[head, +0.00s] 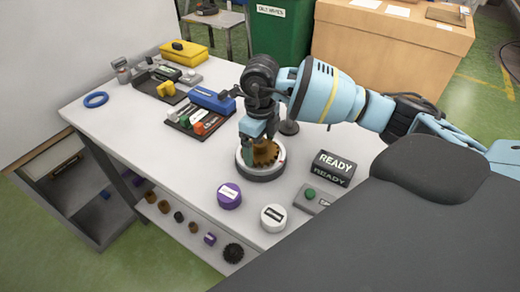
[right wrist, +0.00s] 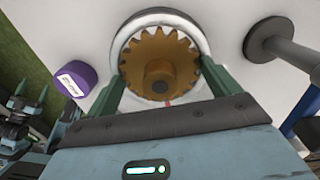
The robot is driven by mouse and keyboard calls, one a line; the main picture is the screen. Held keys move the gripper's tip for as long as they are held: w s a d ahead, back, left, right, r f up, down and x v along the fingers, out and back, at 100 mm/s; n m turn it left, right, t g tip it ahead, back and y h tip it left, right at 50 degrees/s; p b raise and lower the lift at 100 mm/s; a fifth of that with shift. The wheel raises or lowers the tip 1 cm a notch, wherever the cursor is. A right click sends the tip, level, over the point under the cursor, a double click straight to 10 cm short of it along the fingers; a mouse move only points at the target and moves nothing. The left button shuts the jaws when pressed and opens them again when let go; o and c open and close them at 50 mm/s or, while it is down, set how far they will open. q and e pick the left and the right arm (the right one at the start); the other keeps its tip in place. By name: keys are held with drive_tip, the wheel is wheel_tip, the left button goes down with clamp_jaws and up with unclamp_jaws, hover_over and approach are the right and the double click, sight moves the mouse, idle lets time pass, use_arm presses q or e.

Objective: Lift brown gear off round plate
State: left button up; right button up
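The brown gear (head: 266,152) lies flat on the round plate (head: 262,176), a white-rimmed disc with a dark side on the table. My right gripper (head: 260,150) points down over it. In the right wrist view the gear (right wrist: 162,62) shows its teeth and hub between the two green fingers of my right gripper (right wrist: 163,74). The fingers are wide apart, one on each side of the gear; contact with its edge cannot be made out. My left gripper (right wrist: 28,92) shows only at the left of the right wrist view, with its fingers apart and empty.
A purple cylinder (head: 229,195), a white cylinder (head: 273,218), a green-button box (head: 313,198) and a READY sign (head: 333,168) stand near the plate. A dark tray (head: 185,124), blue box (head: 212,99) and yellow case (head: 184,54) are further back.

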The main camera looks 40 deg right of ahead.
sight(260, 144)
drive_tip(key=c, duration=0.6)
drive_tip(key=shift+c, duration=0.2)
drive_tip(key=shift+r, duration=0.15)
drive_tip(key=shift+r, duration=0.25)
drive_tip(key=r, duration=0.2)
drive_tip(key=shift+s+a+r, duration=0.2)
drive_tip(key=shift+s+r, duration=0.15)
drive_tip(key=shift+r, duration=0.05)
drive_tip(key=s+a, duration=0.2)
drive_tip(key=s, duration=0.2)
drive_tip(key=s+a+r, duration=0.1)
drive_tip(key=s+a, duration=0.2)
drive_tip(key=s, duration=0.2)
drive_tip(key=s+a, duration=0.2)
drive_tip(key=s, duration=0.2)
drive_tip(key=shift+s+a+r, duration=0.15)
drive_tip(key=shift+r, duration=0.05)
